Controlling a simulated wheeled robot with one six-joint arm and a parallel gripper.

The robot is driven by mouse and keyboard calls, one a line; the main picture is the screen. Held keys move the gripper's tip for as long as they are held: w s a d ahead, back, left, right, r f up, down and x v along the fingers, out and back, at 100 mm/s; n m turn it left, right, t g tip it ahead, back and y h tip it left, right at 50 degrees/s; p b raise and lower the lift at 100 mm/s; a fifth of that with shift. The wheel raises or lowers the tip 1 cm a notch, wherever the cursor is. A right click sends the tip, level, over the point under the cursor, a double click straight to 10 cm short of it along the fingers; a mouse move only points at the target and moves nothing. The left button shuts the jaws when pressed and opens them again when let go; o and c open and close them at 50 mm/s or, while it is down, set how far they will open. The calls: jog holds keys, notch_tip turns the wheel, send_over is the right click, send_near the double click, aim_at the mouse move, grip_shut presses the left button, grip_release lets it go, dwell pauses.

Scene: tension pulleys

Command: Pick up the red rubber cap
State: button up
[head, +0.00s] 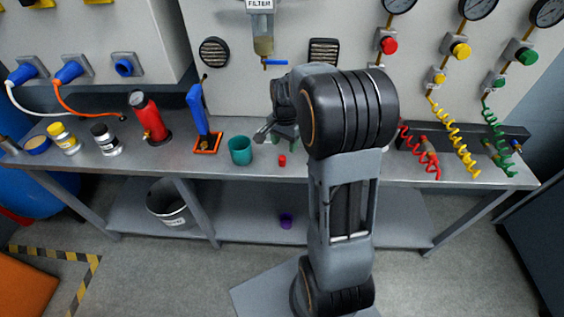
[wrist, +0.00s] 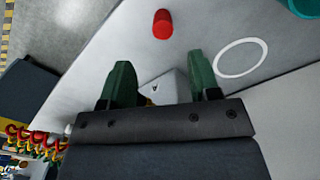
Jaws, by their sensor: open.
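The red rubber cap (head: 282,160) is a small red cylinder on the grey metal bench, just right of a teal cup (head: 240,150). In the wrist view the cap (wrist: 162,24) is near the top, beyond the fingertips and roughly in line with the gap between them. My gripper (wrist: 160,80) is open, with two green fingers apart and no cap between them. In the head view my gripper is partly hidden behind my arm, above the bench and near the cap.
The bench (head: 255,171) holds a blue-handled tool (head: 199,110) and a red cylinder (head: 148,118) at left. A white ring (wrist: 241,58) is marked on the bench top. Coiled red, yellow and green hoses (head: 457,137) hang at right. A purple cup (head: 286,220) is on the lower shelf.

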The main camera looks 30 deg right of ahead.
aim_at(283, 156)
jog(key=shift+w+a+f, duration=0.1)
jog(key=shift+f, duration=1.85)
jog(key=shift+w+a+f, duration=0.1)
jog(key=shift+f, duration=1.85)
jog(key=shift+c, duration=0.2)
jog(key=c, duration=0.9)
jog(key=shift+r, duration=0.15)
jog(key=shift+c, duration=0.2)
